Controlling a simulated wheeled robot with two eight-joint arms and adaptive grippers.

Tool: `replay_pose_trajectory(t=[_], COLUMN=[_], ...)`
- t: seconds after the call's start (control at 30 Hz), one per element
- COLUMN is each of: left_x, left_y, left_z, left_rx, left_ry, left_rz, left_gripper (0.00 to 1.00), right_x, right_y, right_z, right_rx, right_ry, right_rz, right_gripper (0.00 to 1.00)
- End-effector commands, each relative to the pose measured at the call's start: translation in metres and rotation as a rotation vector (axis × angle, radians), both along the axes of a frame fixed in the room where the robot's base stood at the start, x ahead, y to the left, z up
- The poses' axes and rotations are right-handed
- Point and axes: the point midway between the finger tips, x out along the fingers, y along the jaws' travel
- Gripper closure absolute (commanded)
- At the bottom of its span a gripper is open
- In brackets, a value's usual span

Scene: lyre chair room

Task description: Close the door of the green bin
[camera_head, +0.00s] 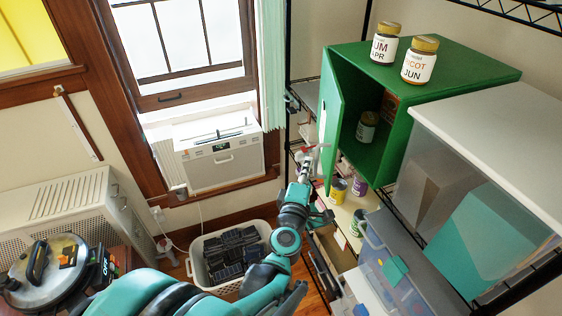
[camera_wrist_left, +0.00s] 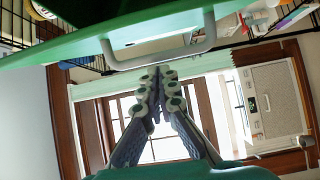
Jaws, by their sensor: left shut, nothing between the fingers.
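The green bin (camera_head: 453,67) stands on the shelf at the right of the head view. Its door (camera_head: 332,107) is swung open at the bin's left side, and the inside shows. In the left wrist view the door (camera_wrist_left: 80,48) crosses the top, with a pale bar handle (camera_wrist_left: 160,60) on it. My left gripper (camera_head: 313,152) is just outside the door near its lower edge. In the left wrist view the gripper (camera_wrist_left: 157,72) is shut and empty, its tips close to the handle. Whether they touch it I cannot tell. My right gripper is not in view.
Two jars (camera_head: 385,43) (camera_head: 420,60) stand on the bin, and another jar (camera_head: 367,126) is inside. A clear box with a white lid (camera_head: 500,135) stands at the right. Cans (camera_head: 338,190) sit below. A white basket (camera_head: 200,268) is on the floor.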

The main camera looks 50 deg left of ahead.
Motion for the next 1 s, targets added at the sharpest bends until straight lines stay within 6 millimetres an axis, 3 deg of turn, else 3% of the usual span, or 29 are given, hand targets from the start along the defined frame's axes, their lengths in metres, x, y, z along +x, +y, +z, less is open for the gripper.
replay_pose_trajectory(t=[0.2, 0.5, 0.73, 1.0], left_x=[0.038, 0.089, 0.123, 0.141], left_y=[-0.041, -0.08, -0.098, -0.107], left_z=[-0.003, -0.004, -0.003, -0.002], left_rx=[-0.001, 0.0, 0.0, 0.0], left_ry=[0.001, 0.001, 0.001, 0.001], left_rz=[-0.009, -0.004, -0.001, -0.003], left_gripper=[1.0, 1.0, 1.0, 1.0], right_x=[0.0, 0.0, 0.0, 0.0], right_y=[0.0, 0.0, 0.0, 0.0], right_z=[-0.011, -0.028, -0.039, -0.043], right_rx=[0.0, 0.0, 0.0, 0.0], right_ry=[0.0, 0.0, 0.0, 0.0], right_rz=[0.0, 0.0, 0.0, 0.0], right_gripper=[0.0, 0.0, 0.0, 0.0])
